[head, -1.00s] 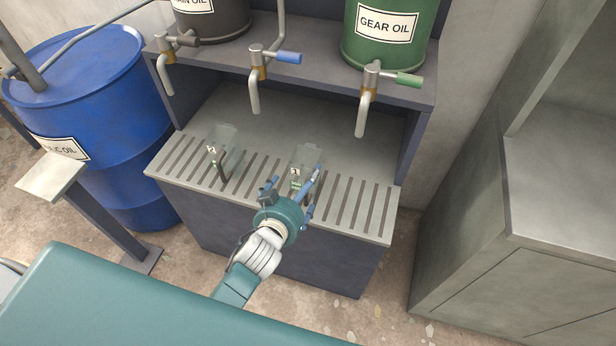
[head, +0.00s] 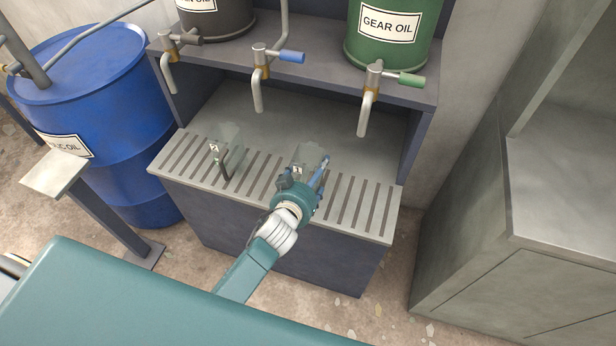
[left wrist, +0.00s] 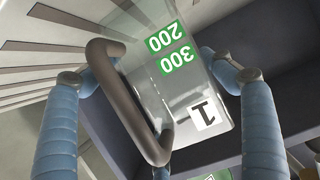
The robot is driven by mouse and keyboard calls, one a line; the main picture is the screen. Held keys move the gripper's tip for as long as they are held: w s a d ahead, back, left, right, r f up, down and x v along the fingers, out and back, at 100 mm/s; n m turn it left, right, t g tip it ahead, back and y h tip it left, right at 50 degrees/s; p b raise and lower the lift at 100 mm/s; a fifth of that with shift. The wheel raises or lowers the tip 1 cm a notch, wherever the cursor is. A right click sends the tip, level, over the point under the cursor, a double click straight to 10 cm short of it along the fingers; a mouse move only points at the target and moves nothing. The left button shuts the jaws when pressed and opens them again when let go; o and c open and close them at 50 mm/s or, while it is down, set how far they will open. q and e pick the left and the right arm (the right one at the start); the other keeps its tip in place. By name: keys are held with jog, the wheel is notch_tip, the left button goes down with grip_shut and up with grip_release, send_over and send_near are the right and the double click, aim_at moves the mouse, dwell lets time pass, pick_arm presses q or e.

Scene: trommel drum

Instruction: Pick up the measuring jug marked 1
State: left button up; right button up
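The clear measuring jug marked 1 (head: 306,154) stands on the slatted drip bench (head: 375,212), partly hidden behind my left gripper (head: 304,174). In the left wrist view the jug (left wrist: 192,85) shows its dark handle (left wrist: 128,105), green 200 and 300 marks and a white 1 label. My left gripper (left wrist: 145,80) is open there, with blue fingers on both sides of the handle and jug wall. I see gaps between the fingers and the handle. A third finger shows only in part at the bottom edge. My right gripper is in neither view.
A second clear jug marked 2 (head: 224,146) stands to the left on the bench. Metal taps (head: 368,105) hang above it from the drum shelf (head: 320,75). A blue drum (head: 100,110) is at left, a grey cabinet (head: 470,230) at right.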

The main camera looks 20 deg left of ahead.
pick_arm(q)
jog(key=shift+c, duration=1.2)
